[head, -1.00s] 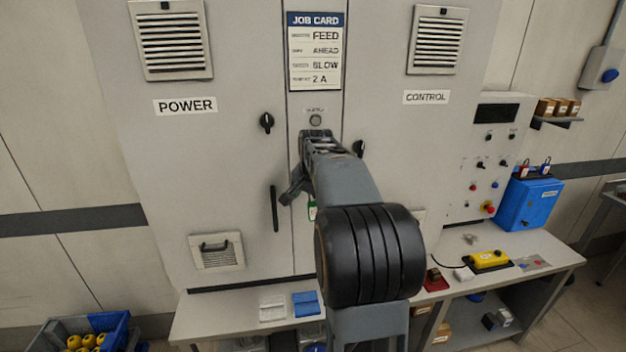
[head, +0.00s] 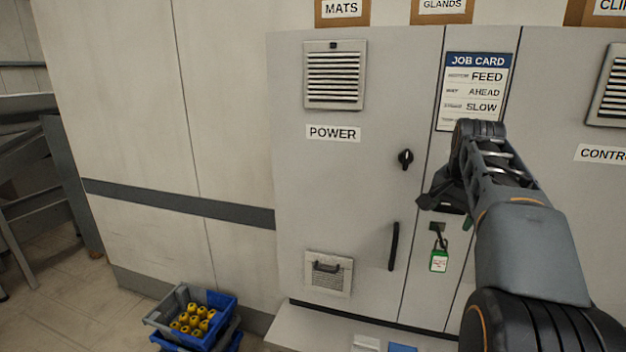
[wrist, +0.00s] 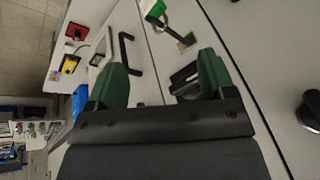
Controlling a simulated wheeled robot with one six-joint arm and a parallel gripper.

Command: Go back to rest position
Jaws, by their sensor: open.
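My gripper (head: 432,202) is raised in front of the grey cabinet (head: 345,210), left of my forearm in the head view. A green and white tag (head: 438,262) hangs from a small fitting on the cabinet's narrow middle panel, just below the gripper. The tag also shows at the top of the wrist view (wrist: 153,10), beyond the fingers. I cannot see the gripper touching the cabinet. My arm hides part of the cabinet's right side.
A black rotary knob (head: 405,158) and a long black door handle (head: 393,246) stick out left of the gripper. A job card (head: 474,92) is above it. A blue crate with yellow parts (head: 222,327) stands on the floor.

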